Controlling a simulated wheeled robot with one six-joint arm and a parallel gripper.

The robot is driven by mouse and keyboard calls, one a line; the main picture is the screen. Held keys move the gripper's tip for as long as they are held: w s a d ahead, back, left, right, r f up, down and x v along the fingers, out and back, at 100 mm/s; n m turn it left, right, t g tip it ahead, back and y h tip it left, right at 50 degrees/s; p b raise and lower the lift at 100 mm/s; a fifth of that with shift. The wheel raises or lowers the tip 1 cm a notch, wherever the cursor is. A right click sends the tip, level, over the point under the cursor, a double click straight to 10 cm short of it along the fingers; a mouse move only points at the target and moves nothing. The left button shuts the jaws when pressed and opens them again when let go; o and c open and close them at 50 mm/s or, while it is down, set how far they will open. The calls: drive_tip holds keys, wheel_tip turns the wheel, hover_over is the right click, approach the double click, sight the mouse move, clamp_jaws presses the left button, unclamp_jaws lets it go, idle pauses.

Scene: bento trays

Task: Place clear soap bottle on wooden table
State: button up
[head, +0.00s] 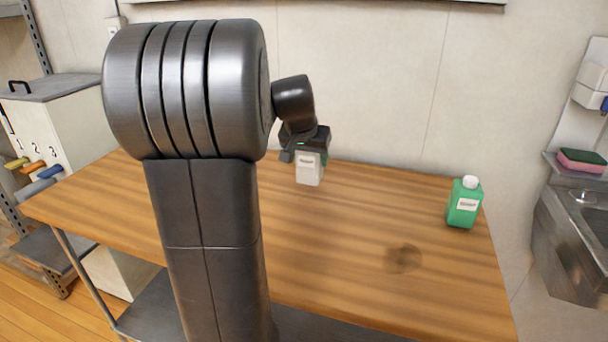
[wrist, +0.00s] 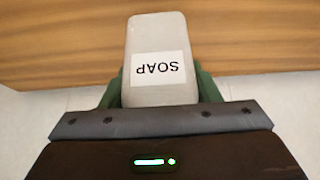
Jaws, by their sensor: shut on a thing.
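The clear soap bottle (head: 309,172) looks pale whitish with a white label. In the wrist view the bottle (wrist: 156,40) shows its label reading SOAP, upside down. My gripper (head: 308,152) is shut on the bottle at its upper end, with a green finger on each side of it in the wrist view (wrist: 160,92). The bottle hangs roughly upright over the back part of the wooden table (head: 340,260). I cannot tell whether its base touches the tabletop.
A green bottle (head: 464,203) with a white cap stands near the table's right edge. A dark round mark (head: 404,258) is on the tabletop. The wall (head: 370,80) is close behind the table. A metal sink (head: 580,235) is at the right. The middle of the table is clear.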

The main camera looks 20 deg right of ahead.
sight(310, 169)
drive_tip(key=shift+f+b, duration=0.4)
drive_tip(key=shift+f, duration=1.5)
drive_tip(key=shift+f, duration=0.2)
drive_tip(key=o, duration=1)
drive_tip(key=shift+r, duration=0.1)
drive_tip(key=shift+r, duration=0.2)
drive_tip(key=p+v, duration=0.2)
drive_tip(key=v, duration=1)
